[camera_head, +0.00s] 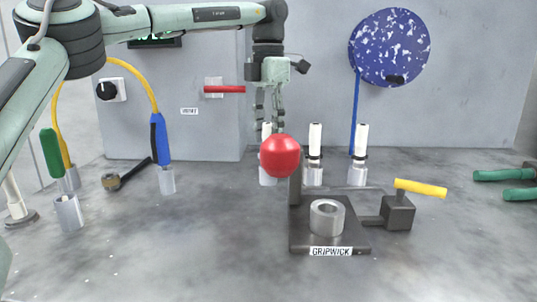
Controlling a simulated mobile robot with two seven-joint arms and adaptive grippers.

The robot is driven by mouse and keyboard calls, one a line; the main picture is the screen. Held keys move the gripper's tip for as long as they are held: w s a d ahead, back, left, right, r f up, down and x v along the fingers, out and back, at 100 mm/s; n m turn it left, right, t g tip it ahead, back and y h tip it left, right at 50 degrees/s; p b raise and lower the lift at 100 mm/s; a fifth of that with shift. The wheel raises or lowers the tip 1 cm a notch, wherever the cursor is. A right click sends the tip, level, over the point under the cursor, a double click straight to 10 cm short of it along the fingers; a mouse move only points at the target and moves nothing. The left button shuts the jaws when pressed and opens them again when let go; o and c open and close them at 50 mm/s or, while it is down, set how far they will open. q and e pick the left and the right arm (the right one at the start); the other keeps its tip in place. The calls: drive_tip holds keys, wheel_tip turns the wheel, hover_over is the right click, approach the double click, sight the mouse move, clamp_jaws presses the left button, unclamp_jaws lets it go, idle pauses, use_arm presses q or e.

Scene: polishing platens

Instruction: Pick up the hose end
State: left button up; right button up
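A yellow hose (143,82) arches at the left, running between a green-sleeved part (51,153) and a blue-sleeved end (161,138). The blue-sleeved end stands upright at a grey metal cup (167,180). I cannot tell which one the task means. My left gripper (270,120) points down near the centre, right of the yellow hose and apart from it. Its fingers look parted, above or in front of a white-topped fitting (267,133). A red ball (280,156) partly hides the area below. My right gripper is not in view.
More white-topped fittings (315,140) stand behind. Green handles (505,175) enter at the right edge.

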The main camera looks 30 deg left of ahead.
use_arm(q)
drive_tip(key=shift+f, duration=0.7)
clamp_jaws()
drive_tip(key=shift+r, duration=0.1)
